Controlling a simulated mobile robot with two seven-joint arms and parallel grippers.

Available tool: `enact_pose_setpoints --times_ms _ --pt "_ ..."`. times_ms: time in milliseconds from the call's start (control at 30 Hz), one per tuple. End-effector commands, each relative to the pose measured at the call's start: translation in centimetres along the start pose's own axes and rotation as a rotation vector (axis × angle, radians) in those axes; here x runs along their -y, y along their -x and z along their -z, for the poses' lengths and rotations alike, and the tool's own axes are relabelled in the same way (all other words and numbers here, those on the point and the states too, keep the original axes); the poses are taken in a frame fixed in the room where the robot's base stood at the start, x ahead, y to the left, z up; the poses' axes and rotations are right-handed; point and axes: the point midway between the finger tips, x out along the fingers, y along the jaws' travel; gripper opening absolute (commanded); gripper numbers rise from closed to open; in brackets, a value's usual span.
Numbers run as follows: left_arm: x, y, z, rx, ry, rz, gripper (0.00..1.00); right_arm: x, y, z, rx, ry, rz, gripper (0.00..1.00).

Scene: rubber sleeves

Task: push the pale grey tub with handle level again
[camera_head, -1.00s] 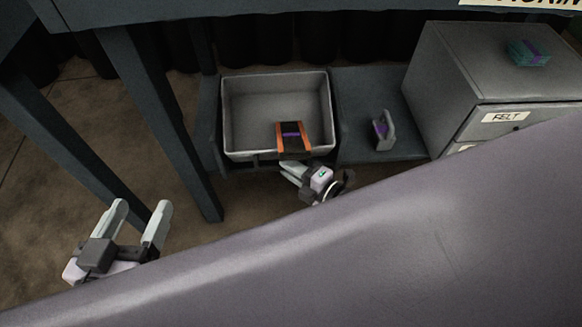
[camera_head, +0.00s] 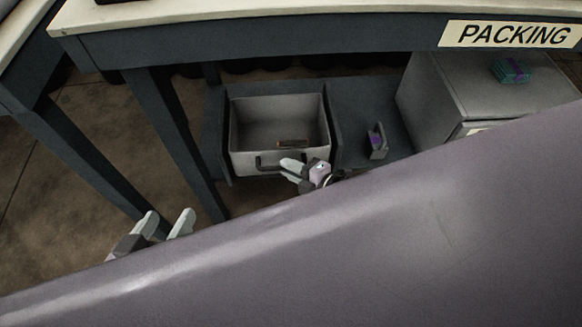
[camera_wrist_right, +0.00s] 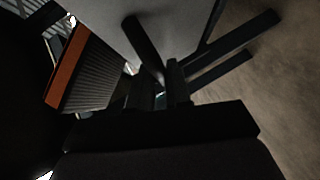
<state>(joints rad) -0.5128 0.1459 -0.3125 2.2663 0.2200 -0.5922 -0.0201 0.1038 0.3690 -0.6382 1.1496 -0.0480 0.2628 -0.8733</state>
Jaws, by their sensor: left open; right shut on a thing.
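The pale grey tub with handle (camera_head: 309,156) stands on the low shelf in the head view. Its front wall and dark handle (camera_head: 266,165) face me, and I cannot tell exactly how far it tilts. My right gripper (camera_head: 285,168) is at the front wall, shut on the handle; its jaws (camera_wrist_right: 160,92) show dark in the right wrist view. A black and orange sleeve (camera_head: 292,142) lies inside the tub, partly hidden by the front wall. An orange edge with dark ribs (camera_wrist_right: 75,70) shows at the wrist view's left. My left gripper (camera_head: 169,214) is open and empty at lower left.
A small grey holder with a purple piece (camera_head: 376,142) stands on the shelf right of the tub. A grey drawer cabinet (camera_head: 440,95) carries a teal and purple stack (camera_head: 510,70). A table with a PACKING sign (camera_head: 510,35) overhangs the shelf. Its leg stands left of the tub.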

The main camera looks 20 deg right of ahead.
Motion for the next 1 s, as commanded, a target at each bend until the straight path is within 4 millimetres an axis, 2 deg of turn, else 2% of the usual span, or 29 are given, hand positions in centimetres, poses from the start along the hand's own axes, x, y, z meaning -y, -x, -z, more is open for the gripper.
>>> enact_pose_setpoints --times_ms 33,100,133,533,700,1000 --pt "0.0 0.0 0.0 0.000 0.000 0.000 0.66 -0.8 -0.2 -0.2 0.001 0.002 -0.015 0.00" --pt "0.0 0.0 0.0 0.000 0.000 0.000 0.66 -0.9 -0.2 -0.3 0.002 0.002 -0.017 0.00" --pt "0.0 0.0 0.0 0.000 0.000 0.000 0.66 -0.9 -0.2 -0.3 0.002 0.002 -0.017 0.25" --pt "0.0 0.1 0.3 0.000 -0.004 0.003 0.66 -0.8 0.3 -0.2 0.002 0.003 -0.014 0.25" --pt "0.3 0.7 1.1 0.000 -0.037 0.029 0.66 -0.8 2.6 -0.1 0.003 0.003 -0.009 0.25" --pt "1.1 1.8 0.7 0.031 -0.092 0.082 0.66 -0.6 6.5 -0.2 0.002 0.001 -0.009 0.25"
